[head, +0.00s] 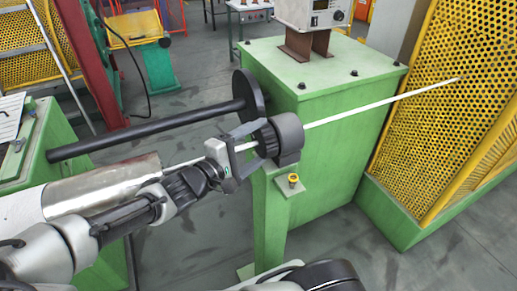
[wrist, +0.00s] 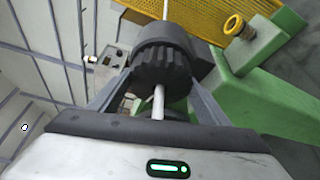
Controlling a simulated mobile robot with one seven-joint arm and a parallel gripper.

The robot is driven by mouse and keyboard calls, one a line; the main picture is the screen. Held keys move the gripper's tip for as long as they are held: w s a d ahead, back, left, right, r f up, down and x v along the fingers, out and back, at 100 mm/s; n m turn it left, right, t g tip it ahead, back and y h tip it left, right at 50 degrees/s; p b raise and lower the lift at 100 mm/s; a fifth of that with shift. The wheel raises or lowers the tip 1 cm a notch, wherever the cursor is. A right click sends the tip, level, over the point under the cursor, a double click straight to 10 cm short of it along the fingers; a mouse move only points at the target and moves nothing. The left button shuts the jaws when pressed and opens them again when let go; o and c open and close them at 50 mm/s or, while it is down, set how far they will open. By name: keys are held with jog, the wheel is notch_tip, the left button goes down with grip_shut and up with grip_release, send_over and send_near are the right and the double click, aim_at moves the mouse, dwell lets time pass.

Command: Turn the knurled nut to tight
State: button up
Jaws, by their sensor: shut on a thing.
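The knurled nut (head: 264,138) is a dark, ribbed ring at the near side of a grey round housing (head: 289,138), with a pale rod (head: 380,102) running through the line of both. In the wrist view the nut (wrist: 163,66) fills the upper middle, its coarse ribs facing me and the rod end (wrist: 158,102) below it. My gripper (head: 258,142) is shut on the nut, one finger on each side. In the wrist view my gripper (wrist: 160,72) has its grey fingers reaching up along both flanks of the nut. The fingertips' exact contact is partly hidden.
A yellow-ringed button (head: 293,179) sits on a small green bracket just below the nut. A green machine cabinet (head: 330,75) stands behind. A black bar (head: 150,130) with a disc lies left of the nut. Yellow perforated guards (head: 440,100) stand at right.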

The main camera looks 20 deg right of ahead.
jog(key=m+b, duration=0.1)
jog(key=m+h+b, duration=0.1)
jog(key=m, duration=0.2)
jog(key=shift+f+t+h+b, duration=0.25)
jog(key=shift+t+h+b, duration=0.05)
jog(key=shift+b, duration=0.1)
jog(key=m+h+b, duration=0.1)
jog(key=m+b, duration=0.1)
jog(key=m, duration=0.2)
jog(key=shift+h, duration=0.3)
jog(key=m+b, duration=0.1)
jog(key=m, duration=0.1)
jog(key=m+g+h+b, duration=0.1)
jog(key=m, duration=0.2)
jog(key=shift+w+h+b, duration=0.1)
jog(key=shift+h+b, duration=0.2)
jog(key=shift+b, duration=0.05)
jog(key=shift+m+g+h+b, duration=0.6)
jog(key=shift+m+g+b, duration=0.35)
jog(key=shift+m, duration=1.15)
jog(key=shift+r+m, duration=0.1)
jog(key=shift+m, duration=0.2)
jog(key=o, duration=1.1)
jog(key=shift+c, duration=0.2)
jog(key=shift+a, duration=0.1)
jog(key=v, duration=0.7)
